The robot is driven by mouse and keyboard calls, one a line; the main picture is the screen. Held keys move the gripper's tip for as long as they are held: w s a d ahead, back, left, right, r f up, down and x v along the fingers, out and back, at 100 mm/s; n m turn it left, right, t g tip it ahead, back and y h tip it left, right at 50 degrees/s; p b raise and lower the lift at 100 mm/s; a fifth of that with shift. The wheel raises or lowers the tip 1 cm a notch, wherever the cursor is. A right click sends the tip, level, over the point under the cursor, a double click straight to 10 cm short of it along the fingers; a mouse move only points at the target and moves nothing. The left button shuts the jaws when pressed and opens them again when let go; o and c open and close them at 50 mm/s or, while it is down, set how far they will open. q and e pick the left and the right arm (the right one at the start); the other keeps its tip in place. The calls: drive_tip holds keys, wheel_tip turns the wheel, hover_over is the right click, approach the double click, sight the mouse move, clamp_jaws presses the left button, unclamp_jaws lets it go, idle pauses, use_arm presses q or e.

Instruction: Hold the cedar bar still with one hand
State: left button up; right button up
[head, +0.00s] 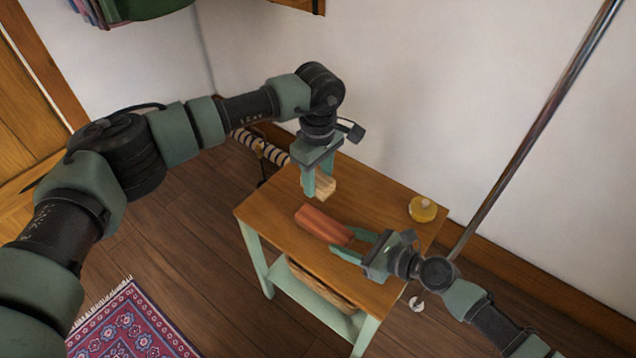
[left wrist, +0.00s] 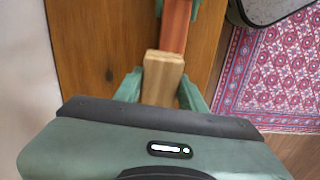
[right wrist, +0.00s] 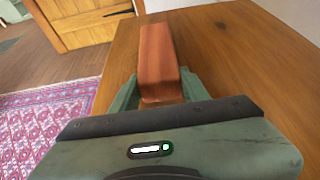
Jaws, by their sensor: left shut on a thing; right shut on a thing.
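The reddish cedar bar (head: 322,224) lies on the wooden tabletop. My right gripper (head: 352,245) is shut on its near right end. The bar extends forward from the fingers in the right wrist view (right wrist: 158,60). My left gripper (head: 316,185) is shut on a pale wooden block (head: 321,188) and holds it near the far left end of the bar. In the left wrist view the pale block (left wrist: 161,80) sits between the fingers and overlaps the cedar bar (left wrist: 175,25). I cannot tell whether block and bar touch.
The small table (head: 375,195) has a lower shelf holding a basket (head: 322,284). A metal rail (head: 530,140) slants past the right side. A patterned rug (head: 130,325) lies on the floor.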

idle(0.3)
drive_tip(key=o, duration=1.5)
drive_tip(key=shift+o, duration=0.2)
drive_tip(key=v, duration=1.2)
drive_tip(key=shift+f, duration=0.1)
drive_tip(key=shift+s+d, duration=0.1)
drive_tip(key=shift+d, duration=0.05)
